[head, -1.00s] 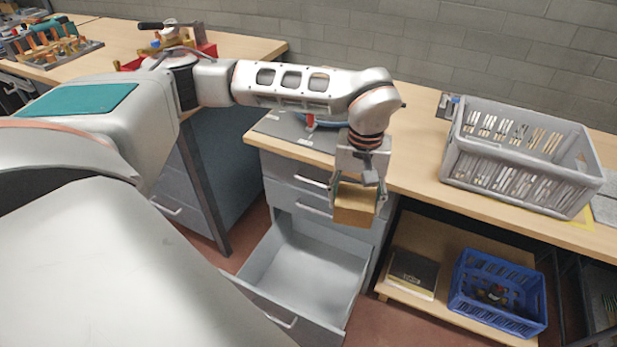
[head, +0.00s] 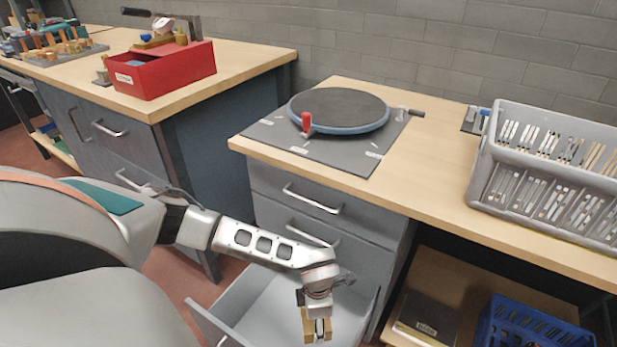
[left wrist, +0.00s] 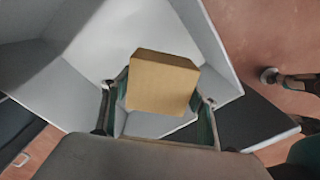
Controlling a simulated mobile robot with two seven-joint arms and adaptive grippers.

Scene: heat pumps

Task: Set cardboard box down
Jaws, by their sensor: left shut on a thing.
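The cardboard box (left wrist: 162,82) is a small tan block between the fingers of my left gripper (left wrist: 158,104). In the head view the box (head: 309,326) shows at the lower middle, partly covered by my left gripper (head: 317,330). My left gripper is shut on the box and points down inside the open drawer. The open grey drawer (head: 262,300) is empty around the box; its wall also shows in the left wrist view (left wrist: 204,40). I cannot tell whether the box touches the drawer floor. My right gripper is in neither view.
A turntable (head: 338,108) with a red knob sits on the workbench above the drawer. A grey crate (head: 550,175) stands to the right. A blue crate (head: 530,325) and a dark box (head: 425,318) are on the low shelf. A red box (head: 165,70) is on the back-left bench.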

